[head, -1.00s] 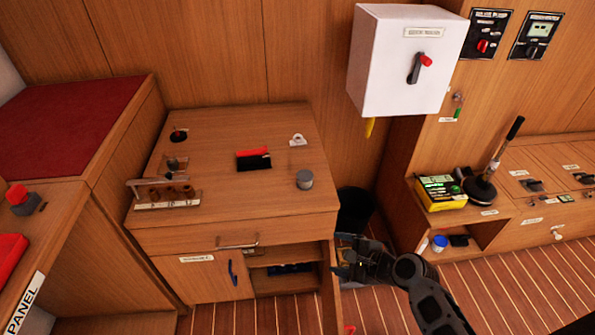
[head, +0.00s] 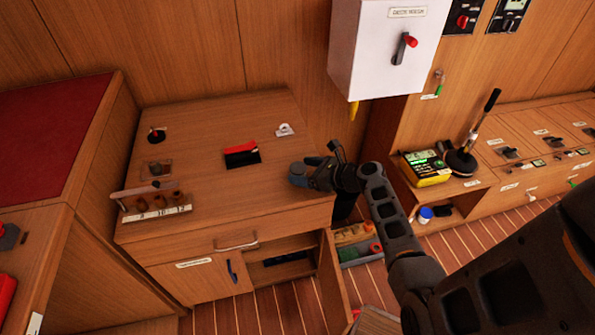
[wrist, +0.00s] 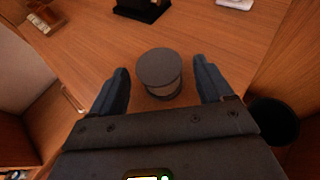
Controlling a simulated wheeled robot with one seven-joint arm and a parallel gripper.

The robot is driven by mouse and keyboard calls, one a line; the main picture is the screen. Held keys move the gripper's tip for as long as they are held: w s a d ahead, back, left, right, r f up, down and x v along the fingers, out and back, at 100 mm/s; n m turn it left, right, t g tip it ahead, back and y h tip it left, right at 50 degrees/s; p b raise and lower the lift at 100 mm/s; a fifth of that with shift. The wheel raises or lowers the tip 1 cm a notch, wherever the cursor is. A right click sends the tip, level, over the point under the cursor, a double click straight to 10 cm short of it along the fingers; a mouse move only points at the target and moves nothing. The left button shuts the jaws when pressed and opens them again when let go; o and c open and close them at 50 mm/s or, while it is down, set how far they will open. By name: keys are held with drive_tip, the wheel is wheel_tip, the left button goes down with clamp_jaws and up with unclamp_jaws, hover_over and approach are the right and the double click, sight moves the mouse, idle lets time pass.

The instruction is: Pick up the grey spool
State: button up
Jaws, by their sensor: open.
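The grey spool (wrist: 160,72) stands upright on the wooden counter top (head: 200,205), near its front right corner. In the wrist view it sits between the two open fingers of my gripper (wrist: 162,88), with a gap on each side. In the head view my gripper (head: 305,174) is over the right part of the counter and hides most or all of the spool.
A black and red item (head: 242,153) and a small white fitting (head: 285,129) lie behind the spool. A rack numbered along its front (head: 157,211) is at the left. A white switch box (head: 385,50) hangs above. A cabinet door stands open below (head: 333,283).

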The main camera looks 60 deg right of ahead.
drive_tip(key=shift+x, duration=1.25)
drive_tip(key=shift+c, duration=0.4)
drive_tip(key=c, duration=0.9)
